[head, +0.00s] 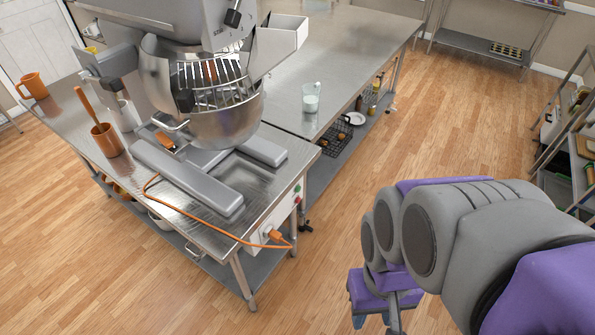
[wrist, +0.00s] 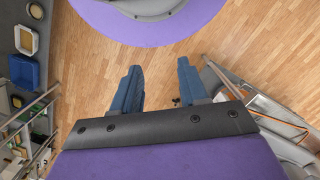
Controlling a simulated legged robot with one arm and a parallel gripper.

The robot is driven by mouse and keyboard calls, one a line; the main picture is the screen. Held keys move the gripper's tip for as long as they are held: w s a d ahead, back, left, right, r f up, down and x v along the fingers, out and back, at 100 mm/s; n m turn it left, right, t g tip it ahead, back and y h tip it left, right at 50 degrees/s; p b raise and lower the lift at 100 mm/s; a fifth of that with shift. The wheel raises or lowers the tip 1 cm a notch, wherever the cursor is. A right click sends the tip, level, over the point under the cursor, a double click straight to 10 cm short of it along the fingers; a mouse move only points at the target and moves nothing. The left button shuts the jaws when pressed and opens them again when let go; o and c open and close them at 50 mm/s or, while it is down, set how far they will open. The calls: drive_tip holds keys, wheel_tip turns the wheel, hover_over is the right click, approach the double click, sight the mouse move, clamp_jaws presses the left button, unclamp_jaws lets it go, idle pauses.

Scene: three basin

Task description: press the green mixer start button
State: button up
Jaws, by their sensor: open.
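The large grey stand mixer (head: 215,118), with its steel bowl and wire guard, stands on a metal table on the left in the head view. A small control box (head: 285,212) is on the table's right end. A tiny green spot that looks like the green button (head: 297,189) shows there, with a red one close below. My gripper (head: 375,317) hangs low over the floor to the right of the table, well apart from the box. In the wrist view its two blue fingers (wrist: 158,66) are spread with nothing between them. The button cannot be made out there.
An orange cable (head: 215,231) runs across the table to a plug at its end. A long steel table (head: 350,45) with a glass beaker (head: 310,98) stands behind. Shelving (head: 570,140) is at the right. The wooden floor between is clear.

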clamp_jaws()
idle(1.4)
